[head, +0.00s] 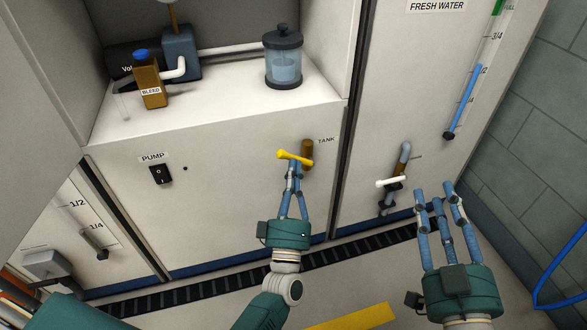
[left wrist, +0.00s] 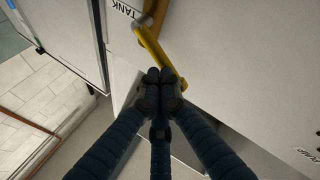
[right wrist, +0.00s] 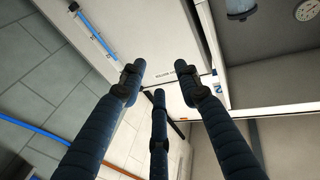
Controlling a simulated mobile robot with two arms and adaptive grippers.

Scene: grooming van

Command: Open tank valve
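The yellow tank valve handle (head: 295,158) sits on a brown-gold fitting (head: 307,150) beside the TANK label on the white cabinet front. It lies nearly level, tilted slightly down to the right. It also shows in the left wrist view (left wrist: 158,50), running diagonally. My left gripper (head: 294,166) is at the handle from below, its fingertips drawn together. In the left wrist view its fingertips (left wrist: 161,76) overlap the handle's free end, which shows beyond them. I cannot tell whether they touch it. My right gripper (head: 435,190) is open and empty, off to the right.
A white-handled valve (head: 392,182) is on the right panel, near the right gripper. A PUMP switch (head: 160,174) is on the cabinet at left. A BLEED bottle (head: 150,86) and a clear lidded jar (head: 284,60) stand on the counter above. A blue hose (head: 555,270) hangs at far right.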

